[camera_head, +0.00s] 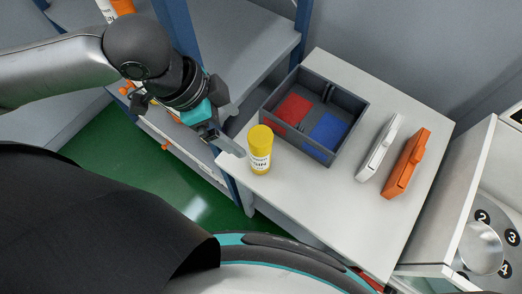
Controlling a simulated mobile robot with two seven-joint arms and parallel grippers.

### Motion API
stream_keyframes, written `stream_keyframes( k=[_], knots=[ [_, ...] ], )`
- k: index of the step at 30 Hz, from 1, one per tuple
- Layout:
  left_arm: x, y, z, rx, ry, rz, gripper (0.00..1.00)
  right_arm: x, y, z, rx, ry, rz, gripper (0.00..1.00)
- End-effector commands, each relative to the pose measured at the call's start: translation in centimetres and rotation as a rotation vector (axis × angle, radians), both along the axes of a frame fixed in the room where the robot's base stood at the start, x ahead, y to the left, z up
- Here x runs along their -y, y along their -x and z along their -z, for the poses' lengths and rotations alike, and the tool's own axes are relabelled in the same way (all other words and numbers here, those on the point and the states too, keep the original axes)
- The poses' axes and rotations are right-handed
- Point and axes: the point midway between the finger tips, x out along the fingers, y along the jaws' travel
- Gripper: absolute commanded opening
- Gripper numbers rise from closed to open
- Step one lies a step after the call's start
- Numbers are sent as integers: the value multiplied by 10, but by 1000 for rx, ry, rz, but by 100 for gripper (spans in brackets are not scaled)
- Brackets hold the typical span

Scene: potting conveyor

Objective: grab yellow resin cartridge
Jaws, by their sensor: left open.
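The yellow resin cartridge (260,150) stands upright near the left edge of the white table. It is a yellow cylinder with a white label and dark print. My left gripper (236,132) comes in from the upper left and is open, with its fingers just left of the cartridge. Whether a finger touches the cartridge I cannot tell. No object shows between the fingers. My right gripper is out of view.
A white case (379,149) and an orange case (407,163) lie to the right. The front of the white table (310,205) is clear.

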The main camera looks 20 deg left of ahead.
Motion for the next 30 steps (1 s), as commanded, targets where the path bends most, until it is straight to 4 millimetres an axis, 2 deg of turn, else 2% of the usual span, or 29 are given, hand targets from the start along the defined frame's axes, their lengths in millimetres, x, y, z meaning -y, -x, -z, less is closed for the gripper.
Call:
stream_keyframes(
  k=[1, 3, 9, 17, 25, 30],
  knots=[
    [4, -2, 12, -2, 2, 0, 97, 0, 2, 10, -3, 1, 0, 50],
    [10, -4, 27, -3, 3, 1, 97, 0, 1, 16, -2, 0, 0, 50],
    [22, -11, 59, -2, 2, -1, 97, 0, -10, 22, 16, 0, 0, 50],
    [28, -15, 76, 0, 0, -1, 97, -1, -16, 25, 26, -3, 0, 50],
    [43, -21, 112, -1, 1, -1, 97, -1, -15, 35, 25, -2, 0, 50],
    [46, -23, 119, 1, 0, 0, 97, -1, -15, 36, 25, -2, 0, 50]
  ],
)
